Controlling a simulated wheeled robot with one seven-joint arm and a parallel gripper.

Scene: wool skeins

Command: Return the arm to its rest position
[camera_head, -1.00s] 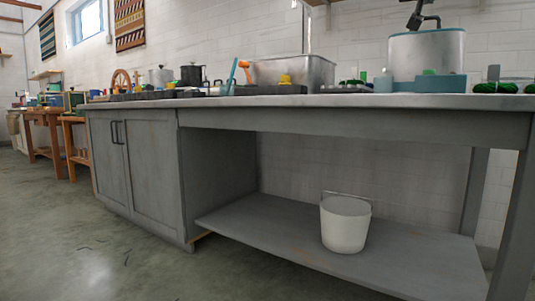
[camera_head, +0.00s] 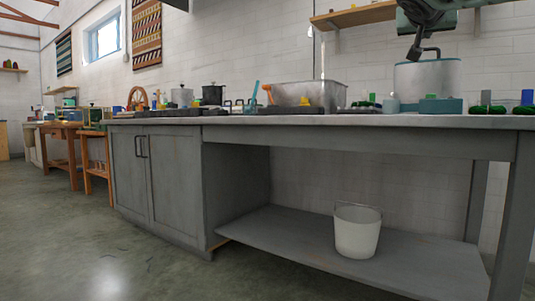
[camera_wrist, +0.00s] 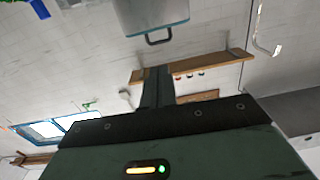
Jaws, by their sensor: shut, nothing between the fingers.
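My gripper (camera_head: 414,53) shows at the top right of the head view, in front of the wall and just above the large metal pot (camera_head: 428,76) on the counter. Its dark fingers point down and are shut with nothing between them. In the wrist view the shut fingers (camera_wrist: 157,88) stand in the middle, below a pot with a black handle (camera_wrist: 150,12); this view looks turned over. My green arm runs out of the head view at the top right.
The grey counter (camera_head: 330,120) carries a metal basin (camera_head: 310,94), a black pot (camera_head: 212,95) and green skeins (camera_head: 487,109). A white bucket (camera_head: 357,232) stands on the lower shelf. A wooden wall shelf (camera_head: 355,15) is near my arm.

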